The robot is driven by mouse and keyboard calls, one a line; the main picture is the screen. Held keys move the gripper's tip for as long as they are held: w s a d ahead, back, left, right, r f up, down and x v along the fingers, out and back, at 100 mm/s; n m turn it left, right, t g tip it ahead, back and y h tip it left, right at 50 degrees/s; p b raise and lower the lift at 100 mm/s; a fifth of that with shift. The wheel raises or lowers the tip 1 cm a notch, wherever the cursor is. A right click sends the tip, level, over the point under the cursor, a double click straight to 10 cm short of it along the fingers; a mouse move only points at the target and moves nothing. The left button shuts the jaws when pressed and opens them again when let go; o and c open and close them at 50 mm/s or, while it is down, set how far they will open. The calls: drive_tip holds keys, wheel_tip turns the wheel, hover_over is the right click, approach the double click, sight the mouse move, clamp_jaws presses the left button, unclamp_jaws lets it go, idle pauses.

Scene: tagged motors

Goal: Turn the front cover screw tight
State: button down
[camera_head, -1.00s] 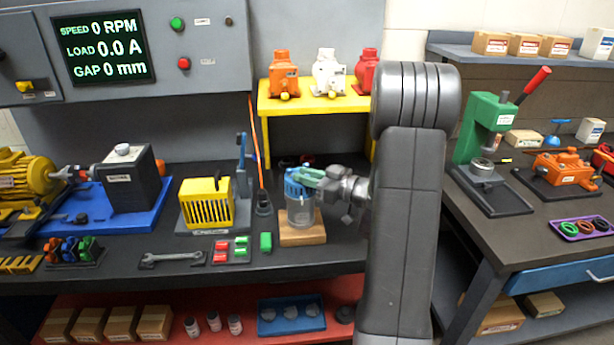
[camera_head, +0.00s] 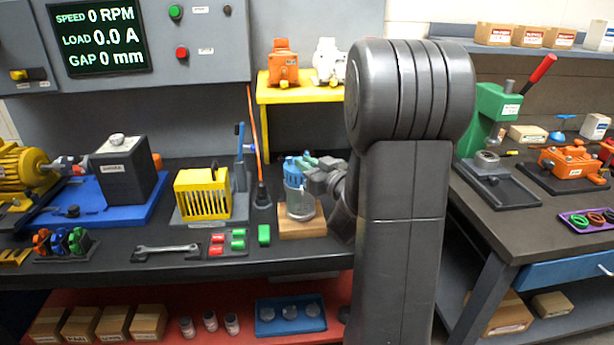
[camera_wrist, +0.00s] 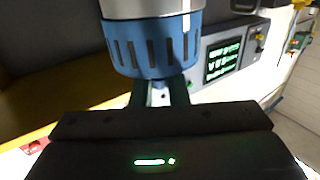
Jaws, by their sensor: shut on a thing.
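A clear-grey cylindrical motor body with a blue slotted front cover (camera_head: 292,175) stands upright on a wooden block (camera_head: 302,224) on the dark bench. In the wrist view the blue cover (camera_wrist: 152,52) shows upside down, with the silver body above it. My gripper (camera_head: 314,161) reaches in from the right at the top of the cover. In the wrist view its two fingers (camera_wrist: 160,94) are shut at the middle of the cover's end, on a small pale piece that looks like the front cover screw. The screw is mostly hidden by the fingers.
Coloured blocks and a wrench (camera_head: 167,249) lie in front. A yellow shelf (camera_head: 300,95) with motors stands behind. My arm hides the area to the right.

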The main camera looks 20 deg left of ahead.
drive_tip(key=shift+a+f+m+t+h+b, duration=0.1)
drive_tip(key=shift+m+t+h+b, duration=1.2)
drive_tip(key=shift+t+b, duration=0.85)
drive_tip(key=shift+m+h+b, duration=0.3)
drive_tip(key=shift+m+b, duration=0.2)
drive_tip(key=shift+b, duration=0.3)
drive_tip(key=shift+r+m+t+h+b, duration=0.2)
drive_tip(key=shift+m+t+h+b, duration=0.3)
drive_tip(key=shift+t+h+b, duration=0.2)
drive_tip(key=c, duration=1.5)
unclamp_jaws()
drive_tip(key=shift+s, duration=0.1)
drive_tip(key=v, duration=1.3)
drive_tip(key=shift+s+d, duration=0.2)
drive_tip(key=shift+d, duration=0.15)
drive_tip(key=shift+w, duration=0.1)
drive_tip(key=x, duration=1.3)
drive_tip(key=shift+w+a+f, duration=0.1)
drive_tip(key=shift+w+a, duration=0.1)
drive_tip(key=shift+a, duration=0.05)
